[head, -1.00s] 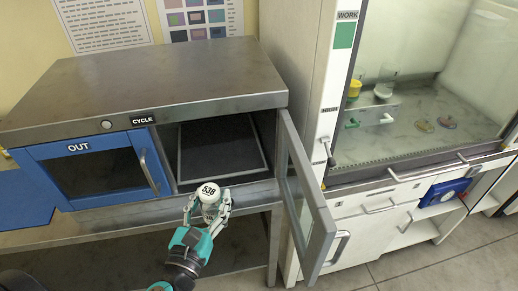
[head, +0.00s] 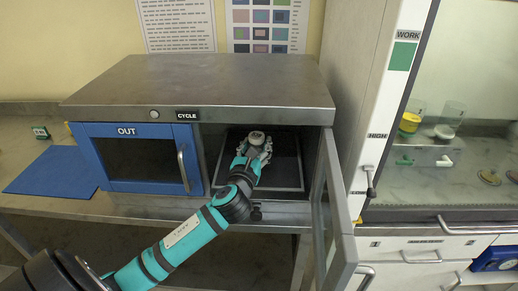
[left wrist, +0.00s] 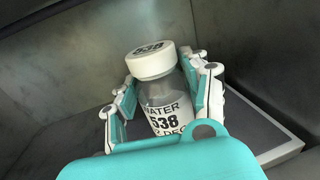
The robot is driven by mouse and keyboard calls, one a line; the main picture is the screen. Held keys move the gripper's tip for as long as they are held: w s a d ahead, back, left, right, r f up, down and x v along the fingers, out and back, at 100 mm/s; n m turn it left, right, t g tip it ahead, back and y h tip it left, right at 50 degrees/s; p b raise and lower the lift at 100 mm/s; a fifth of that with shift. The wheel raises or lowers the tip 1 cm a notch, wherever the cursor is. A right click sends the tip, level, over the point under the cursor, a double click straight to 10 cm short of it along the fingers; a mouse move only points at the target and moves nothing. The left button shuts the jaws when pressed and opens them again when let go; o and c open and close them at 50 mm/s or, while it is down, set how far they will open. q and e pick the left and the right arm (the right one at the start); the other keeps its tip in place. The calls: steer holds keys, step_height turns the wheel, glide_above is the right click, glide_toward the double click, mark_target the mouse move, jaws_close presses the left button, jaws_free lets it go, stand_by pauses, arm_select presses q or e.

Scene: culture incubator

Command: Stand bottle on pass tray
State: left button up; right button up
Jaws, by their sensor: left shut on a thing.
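The bottle (left wrist: 160,95) is clear with a white cap marked 538 and a label reading WATER 538. My left gripper (head: 256,150) is shut on it inside the open right compartment of the steel pass box. In the head view the bottle's cap (head: 257,137) shows between the fingers. The pass tray (head: 287,165) is a dark plate with a light rim on the compartment floor. The bottle is over the tray in the head view, slightly tilted in the left wrist view; I cannot tell whether its base touches the tray. My right gripper is not in view.
The compartment's glass door (head: 329,200) stands open at the right. The blue OUT door (head: 140,160) is closed at the left. A blue mat (head: 50,171) lies farther left. A cabinet with a WORK sign (head: 408,35) stands at the right.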

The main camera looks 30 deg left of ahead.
arm_select(q)
steer(key=x, duration=0.3)
steer(key=shift+f, duration=0.1)
step_height(320, 180, down, 3)
steer(key=shift+s+f, duration=0.15)
steer(key=shift+f, duration=0.05)
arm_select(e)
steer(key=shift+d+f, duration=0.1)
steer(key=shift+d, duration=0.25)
arm_select(q)
steer(key=o, duration=0.8)
steer(key=shift+f, duration=0.1)
steer(key=o, duration=0.4)
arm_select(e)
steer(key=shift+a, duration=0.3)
arm_select(q)
steer(key=b+v, duration=0.1)
steer(key=v, duration=1.1)
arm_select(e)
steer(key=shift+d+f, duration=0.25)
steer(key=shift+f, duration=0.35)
